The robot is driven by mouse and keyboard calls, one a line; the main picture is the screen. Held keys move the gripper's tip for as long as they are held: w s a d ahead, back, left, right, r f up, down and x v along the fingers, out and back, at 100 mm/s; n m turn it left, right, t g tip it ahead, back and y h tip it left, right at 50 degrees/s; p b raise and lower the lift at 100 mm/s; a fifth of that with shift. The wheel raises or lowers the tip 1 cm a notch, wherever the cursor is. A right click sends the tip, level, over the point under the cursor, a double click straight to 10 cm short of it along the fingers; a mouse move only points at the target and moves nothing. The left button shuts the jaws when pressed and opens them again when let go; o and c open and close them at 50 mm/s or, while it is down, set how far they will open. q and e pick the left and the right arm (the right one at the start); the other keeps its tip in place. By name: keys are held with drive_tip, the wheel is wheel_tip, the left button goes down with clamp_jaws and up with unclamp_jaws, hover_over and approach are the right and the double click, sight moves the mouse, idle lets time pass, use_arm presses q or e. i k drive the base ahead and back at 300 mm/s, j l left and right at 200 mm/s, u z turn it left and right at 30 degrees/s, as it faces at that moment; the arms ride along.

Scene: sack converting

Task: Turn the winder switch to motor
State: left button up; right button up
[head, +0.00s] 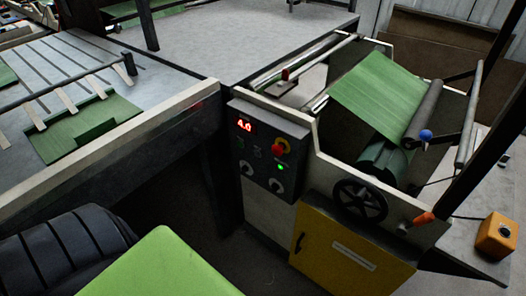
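The dark control panel (268,150) is on the front of the winding machine, near the middle of the head view. It carries a red 4.0 display (244,125), a red and yellow stop button (281,146) and a lit green lamp (281,167). Two round rotary switches with pale marks sit low on it, a left one (247,169) and a right one (275,185). The lettering is too small to read, so I cannot tell which is the winder switch or its setting. Neither of my grippers is in view.
Right of the panel are a green web (375,92) over rollers, a black handwheel (361,201) and an orange-tipped lever (424,218). A yellow cabinet door (345,260) is below. A table with green sheets (85,128) stands left. The space before the panel looks clear.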

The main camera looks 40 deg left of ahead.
sight(244, 169)
drive_tip(key=u, duration=1.4)
